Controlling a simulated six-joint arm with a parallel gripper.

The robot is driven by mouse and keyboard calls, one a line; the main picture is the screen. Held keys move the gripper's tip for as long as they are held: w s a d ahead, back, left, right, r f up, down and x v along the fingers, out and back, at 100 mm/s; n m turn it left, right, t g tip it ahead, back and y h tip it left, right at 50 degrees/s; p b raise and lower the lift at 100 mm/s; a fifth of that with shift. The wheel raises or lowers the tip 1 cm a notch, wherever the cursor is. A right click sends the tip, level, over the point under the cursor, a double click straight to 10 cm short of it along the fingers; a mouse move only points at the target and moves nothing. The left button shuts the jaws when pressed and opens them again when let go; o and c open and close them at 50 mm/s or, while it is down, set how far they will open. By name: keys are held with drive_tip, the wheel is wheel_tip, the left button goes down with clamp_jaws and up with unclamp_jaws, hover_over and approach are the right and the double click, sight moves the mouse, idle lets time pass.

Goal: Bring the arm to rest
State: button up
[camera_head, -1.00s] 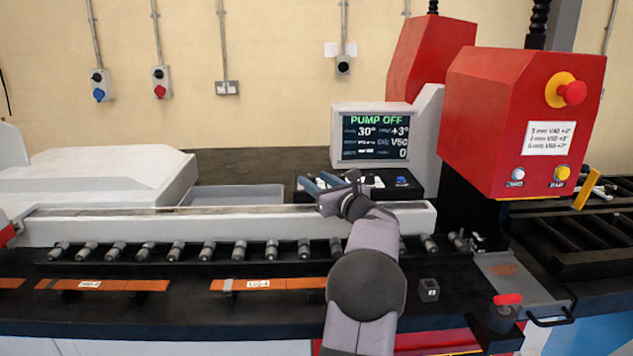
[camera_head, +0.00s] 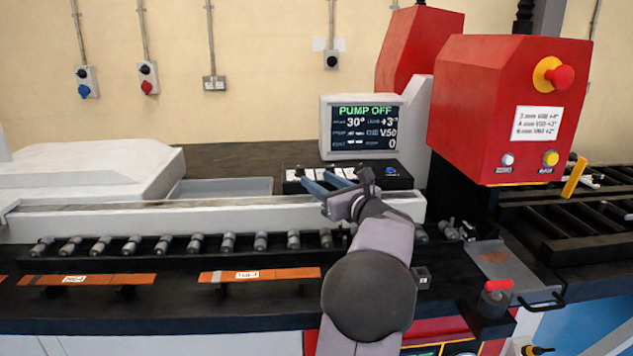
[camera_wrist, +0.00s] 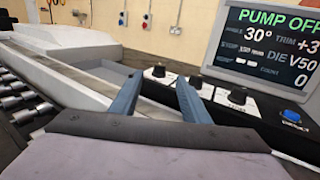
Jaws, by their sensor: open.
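My gripper (camera_head: 322,184) is open, its two blue-grey fingers apart with nothing between them. In the head view it is in front of the black control panel (camera_head: 405,174), above the white rail. In the wrist view my gripper (camera_wrist: 155,95) points toward the panel's knobs, with the blue button (camera_wrist: 291,116) to the right. I cannot tell whether the fingers touch the panel. The display (camera_head: 364,129) above the panel reads PUMP OFF, 30° and V50.
The white rail (camera_head: 130,222) and a row of rollers (camera_head: 195,243) run below my gripper. Copper bars (camera_head: 262,275) lie along the front. The red press head (camera_head: 505,105) stands at the right, and a grey tray (camera_head: 222,189) at the left. Open air lies above the rail.

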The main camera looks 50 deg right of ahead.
idle(0.4)
